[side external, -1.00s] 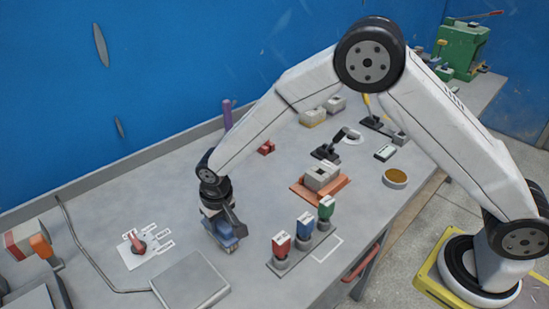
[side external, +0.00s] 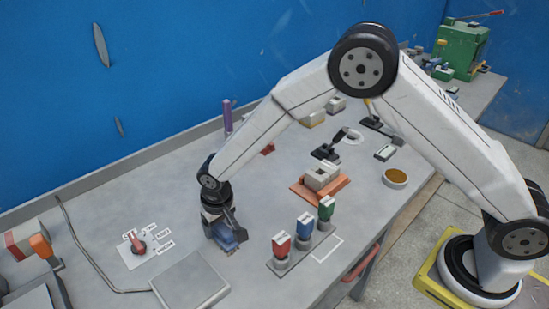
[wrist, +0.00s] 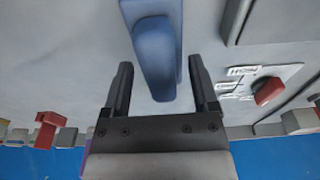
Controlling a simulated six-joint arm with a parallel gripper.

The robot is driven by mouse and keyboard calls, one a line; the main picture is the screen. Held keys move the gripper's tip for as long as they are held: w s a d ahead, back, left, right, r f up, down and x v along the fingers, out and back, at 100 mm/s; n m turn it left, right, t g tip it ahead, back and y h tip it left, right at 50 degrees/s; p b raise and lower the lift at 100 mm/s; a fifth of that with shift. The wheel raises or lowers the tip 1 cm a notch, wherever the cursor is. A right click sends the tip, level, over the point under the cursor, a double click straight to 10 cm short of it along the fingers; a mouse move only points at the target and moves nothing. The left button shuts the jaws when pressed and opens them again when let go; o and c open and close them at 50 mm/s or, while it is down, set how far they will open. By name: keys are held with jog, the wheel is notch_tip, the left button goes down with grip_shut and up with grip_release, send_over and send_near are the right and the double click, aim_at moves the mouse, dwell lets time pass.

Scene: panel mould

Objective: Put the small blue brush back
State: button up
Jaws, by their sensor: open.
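The blue brush (wrist: 153,50) shows in the wrist view as a rounded blue handle on a wider blue block. In the side view it is a blue piece (side external: 229,238) on the bench, mostly hidden by my gripper (side external: 224,230). My gripper (wrist: 160,63) is open, pointing down, with a finger on each side of the handle. A gap shows between the handle and both fingers in the wrist view. I cannot tell how far the fingertips are above the bench.
A rack (side external: 318,250) with red (side external: 281,244), blue (side external: 304,225) and green (side external: 326,208) holders stands right of my gripper; a white outline (side external: 327,249) lies beside it. A grey plate (side external: 190,282) and a red knob on a labelled plate (side external: 137,242) are to the left.

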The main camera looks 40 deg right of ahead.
aim_at(227, 226)
jog(key=shift+r, duration=0.2)
notch_tip(227, 226, up, 12)
jog(key=s, duration=0.1)
jog(key=shift+s, duration=0.25)
dwell(0.3)
dwell(0.5)
jog(key=s+d+f+t, duration=0.1)
jog(key=s+d, duration=1.6)
jog(key=d, duration=0.4)
jog(key=shift+s, duration=0.2)
